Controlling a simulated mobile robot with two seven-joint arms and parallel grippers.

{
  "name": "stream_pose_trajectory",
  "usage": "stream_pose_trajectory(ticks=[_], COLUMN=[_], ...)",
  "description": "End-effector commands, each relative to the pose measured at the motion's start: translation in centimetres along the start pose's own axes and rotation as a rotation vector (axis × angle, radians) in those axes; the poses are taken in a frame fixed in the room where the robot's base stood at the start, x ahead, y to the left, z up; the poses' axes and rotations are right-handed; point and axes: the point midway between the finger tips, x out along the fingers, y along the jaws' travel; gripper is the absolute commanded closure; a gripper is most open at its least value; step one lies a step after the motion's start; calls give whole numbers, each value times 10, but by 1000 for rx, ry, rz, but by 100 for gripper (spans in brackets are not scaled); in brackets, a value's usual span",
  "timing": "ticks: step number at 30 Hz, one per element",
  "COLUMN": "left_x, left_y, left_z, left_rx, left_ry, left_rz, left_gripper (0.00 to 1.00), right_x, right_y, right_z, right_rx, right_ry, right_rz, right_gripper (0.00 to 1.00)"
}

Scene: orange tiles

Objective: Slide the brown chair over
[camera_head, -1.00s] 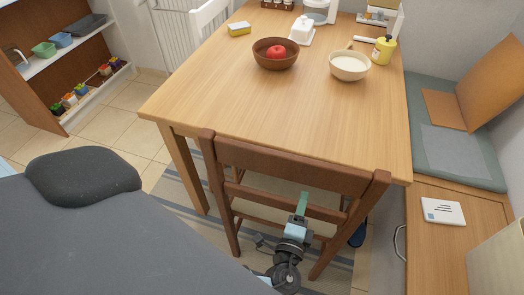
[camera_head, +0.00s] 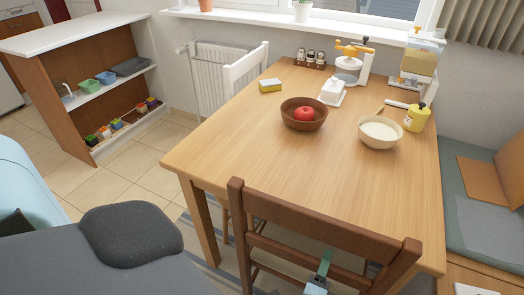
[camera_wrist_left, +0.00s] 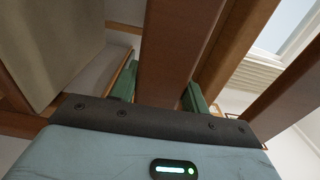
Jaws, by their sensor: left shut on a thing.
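The brown chair (camera_head: 325,235) stands at the near edge of the wooden table (camera_head: 250,170), its back toward me. Its seat is partly hidden behind the back rails. My left gripper (camera_head: 323,266) is at the chair back, low in the head view. In the left wrist view, the two green fingers of my left gripper (camera_wrist_left: 160,90) stand on both sides of a brown wooden bar of the chair (camera_wrist_left: 172,50) and are shut on it. My right gripper is not in view.
On the table are a brown bowl with a red apple (camera_head: 304,114), a cream bowl (camera_head: 380,132), a yellow bottle (camera_head: 416,118) and a sponge (camera_head: 270,85). A white chair (camera_head: 246,68) stands behind. A bench (camera_head: 470,215) is right of the table. Tiled floor (camera_head: 118,182) is open at left.

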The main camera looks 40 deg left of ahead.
Motion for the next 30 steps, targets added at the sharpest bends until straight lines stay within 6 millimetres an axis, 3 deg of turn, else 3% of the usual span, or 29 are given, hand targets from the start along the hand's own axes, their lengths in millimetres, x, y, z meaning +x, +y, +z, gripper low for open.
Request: stream_pose_trajectory(ticks=[4,5,10,24,30], left_x=[1,1,0,-1,-22], left_y=[3,2,1,-1,0], left_z=[4,4,2,0,0], left_rx=[6,6,3,0,-1], left_ry=[-9,-10,-8,-5,-5], left_rz=[5,4,1,-2,-1], left_gripper=[100,52,31,31,31], right_x=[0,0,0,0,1], right_y=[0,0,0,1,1], right_z=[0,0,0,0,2], right_rx=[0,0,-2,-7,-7], right_ry=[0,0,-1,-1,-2], right_rz=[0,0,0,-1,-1], right_gripper=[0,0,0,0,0])
